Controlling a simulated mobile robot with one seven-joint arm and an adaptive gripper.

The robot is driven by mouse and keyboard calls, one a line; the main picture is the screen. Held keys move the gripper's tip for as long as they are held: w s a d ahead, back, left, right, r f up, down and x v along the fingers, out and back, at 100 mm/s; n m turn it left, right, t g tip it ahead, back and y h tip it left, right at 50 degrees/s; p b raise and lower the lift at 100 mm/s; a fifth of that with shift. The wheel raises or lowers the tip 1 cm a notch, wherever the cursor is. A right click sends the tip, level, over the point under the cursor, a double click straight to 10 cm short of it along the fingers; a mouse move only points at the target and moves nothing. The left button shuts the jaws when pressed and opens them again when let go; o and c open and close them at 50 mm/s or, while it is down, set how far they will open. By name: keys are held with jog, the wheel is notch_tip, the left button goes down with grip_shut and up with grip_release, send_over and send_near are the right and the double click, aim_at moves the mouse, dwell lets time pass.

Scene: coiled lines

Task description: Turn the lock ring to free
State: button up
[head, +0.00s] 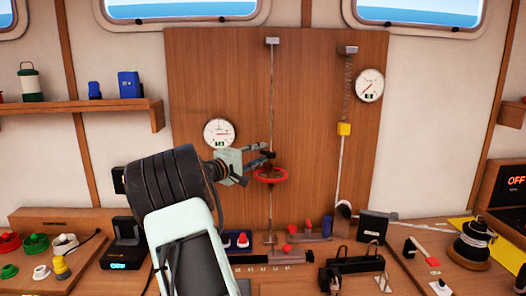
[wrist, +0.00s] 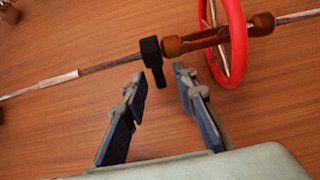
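The likely lock ring is a black collar with a short tab (wrist: 151,61), on a thin rod against the wood panel. A red handwheel (wrist: 237,40) sits on the same rod beside it, around a brown spindle (wrist: 205,39). In the head view the collar is hard to tell from the dark fingertips.
A round gauge (head: 218,133) is mounted close to my wrist. Another gauge (head: 369,85), a spring (head: 348,85) and a yellow block (head: 344,129) are on the panel's right. The desk below holds red knobs (head: 327,222) and a black bracket (head: 356,264).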

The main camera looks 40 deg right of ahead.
jog(key=shift+w+d, duration=0.15)
jog(key=shift+d, duration=0.65)
jog(key=shift+c, duration=0.6)
grip_shut()
